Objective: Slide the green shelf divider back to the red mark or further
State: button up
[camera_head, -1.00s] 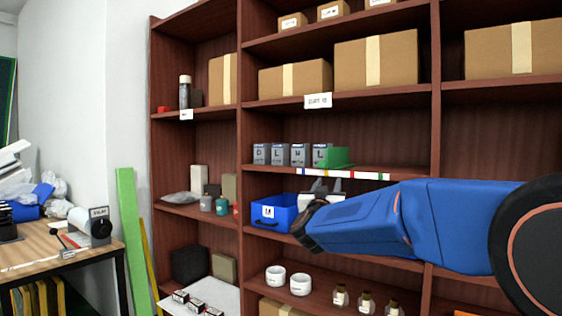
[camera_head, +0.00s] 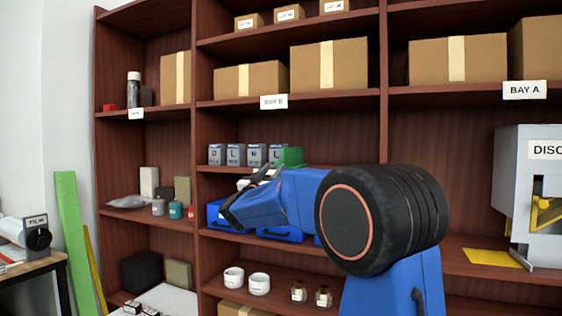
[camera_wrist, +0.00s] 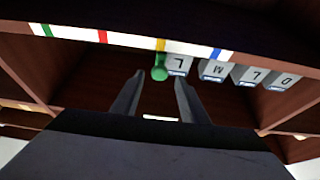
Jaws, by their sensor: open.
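The green shelf divider (camera_head: 290,156) stands on the middle shelf, at the right end of a row of grey lettered boxes (camera_head: 235,155). In the wrist view, which looks turned over, its green rounded end (camera_wrist: 159,73) shows near the yellow mark (camera_wrist: 161,45) on the white edge strip. The red mark (camera_wrist: 103,37) lies further left on that strip, with bare shelf between. My gripper (camera_head: 262,178) is open in front of the shelf, just below the divider in the head view. In the wrist view the green end appears between its fingertips; contact cannot be told.
Blue bins (camera_head: 280,234) stand on the shelf below, partly behind my arm. White cups (camera_head: 246,280) and small bottles stand lower. A grey dispenser (camera_head: 530,195) is at the right. Cardboard boxes (camera_head: 330,66) fill the shelf above.

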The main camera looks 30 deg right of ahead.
aim_at(279, 156)
jog(key=x, duration=0.9)
jog(key=shift+s, duration=0.15)
grip_shut()
